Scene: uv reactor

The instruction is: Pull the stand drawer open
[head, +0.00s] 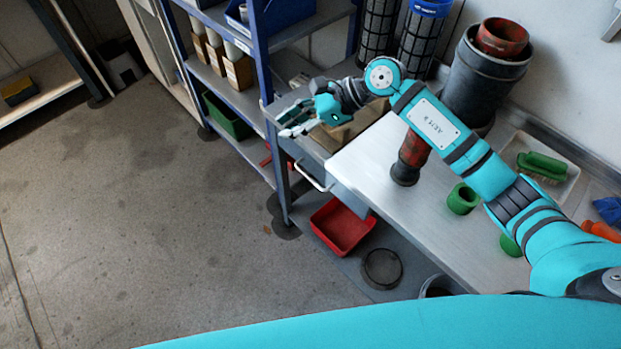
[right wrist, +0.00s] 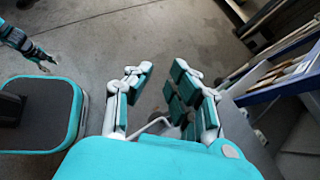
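The stand (head: 455,215) has a pale worktop, with a grey drawer front (head: 349,199) under its left edge. The drawer's pale bar handle (head: 311,178) shows on that front, and the drawer looks closed. My right gripper (head: 285,128) is above and behind the handle in the head view, apart from it. In the right wrist view the right gripper (right wrist: 160,84) has its fingers spread and nothing between them. A pale curved bar, seemingly the handle (right wrist: 156,124), shows beyond its finger bases. My left gripper (right wrist: 42,62) is small at the upper left there; its opening is unclear.
A blue-framed shelf (head: 262,75) stands close beside my right gripper. A red bin (head: 342,228) is below the drawer. A red-and-black cylinder (head: 409,160) and a green ring (head: 463,199) stand on the worktop. The floor to the left is clear.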

